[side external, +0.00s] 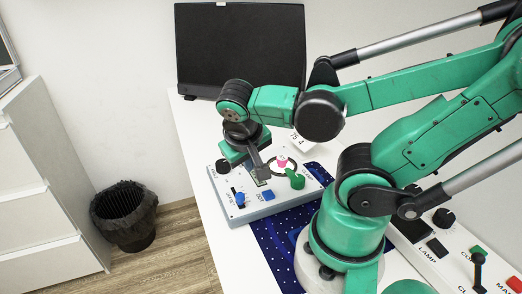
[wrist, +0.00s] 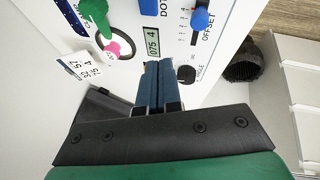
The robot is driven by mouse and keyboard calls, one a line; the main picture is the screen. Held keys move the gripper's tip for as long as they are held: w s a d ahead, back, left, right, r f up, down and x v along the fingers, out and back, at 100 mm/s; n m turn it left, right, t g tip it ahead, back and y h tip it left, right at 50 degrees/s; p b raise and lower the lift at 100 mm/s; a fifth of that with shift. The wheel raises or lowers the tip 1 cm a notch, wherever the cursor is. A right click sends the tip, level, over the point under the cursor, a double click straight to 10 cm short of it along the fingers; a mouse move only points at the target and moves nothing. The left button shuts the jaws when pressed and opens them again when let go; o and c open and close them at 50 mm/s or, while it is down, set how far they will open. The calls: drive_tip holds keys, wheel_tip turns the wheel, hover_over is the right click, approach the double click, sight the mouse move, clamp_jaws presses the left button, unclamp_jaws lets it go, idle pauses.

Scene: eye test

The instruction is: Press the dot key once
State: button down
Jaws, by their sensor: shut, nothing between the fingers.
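The dot key (side external: 268,195) is a blue rectangular key on the light grey panel box (side external: 245,211), with the label DOT beside it. In the wrist view the blue dot key (wrist: 138,4) is cut by the top edge, near its label. My gripper (side external: 263,180) is shut and empty, pointing down over the panel, behind the dot key and apart from it. In the wrist view my gripper's fingertips (wrist: 160,66) lie just below a small display (wrist: 153,38). I cannot tell the height of the tips above the panel.
The panel also carries a blue OFFSET lever (side external: 239,198), a black knob (side external: 222,166), a green handle (side external: 295,178) and a pink piece (side external: 283,162). A numbered card (side external: 299,141) stands behind. A second panel (side external: 450,250) is at right. A black monitor (side external: 240,45) stands at the back.

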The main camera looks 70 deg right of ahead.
drive_tip(key=w+a+r+n+t+y, duration=0.3)
drive_tip(key=w+a+n+t+y, duration=0.2)
drive_tip(key=w+a+n, duration=0.1)
drive_tip(key=shift+w+n+t, duration=0.4)
drive_tip(key=shift+w, duration=0.2)
drive_tip(key=shift+s, duration=0.1)
idle(1.3)
drive_tip(key=s+d+m+g+h, duration=0.7)
drive_tip(key=s+d+m+g, duration=0.1)
drive_tip(key=s+m, duration=0.1)
drive_tip(key=shift+s+r+m, duration=0.2)
drive_tip(key=shift+s+m, duration=0.2)
drive_tip(key=shift+m, duration=0.1)
drive_tip(key=shift+d+f, duration=0.1)
drive_tip(key=shift+f, duration=0.05)
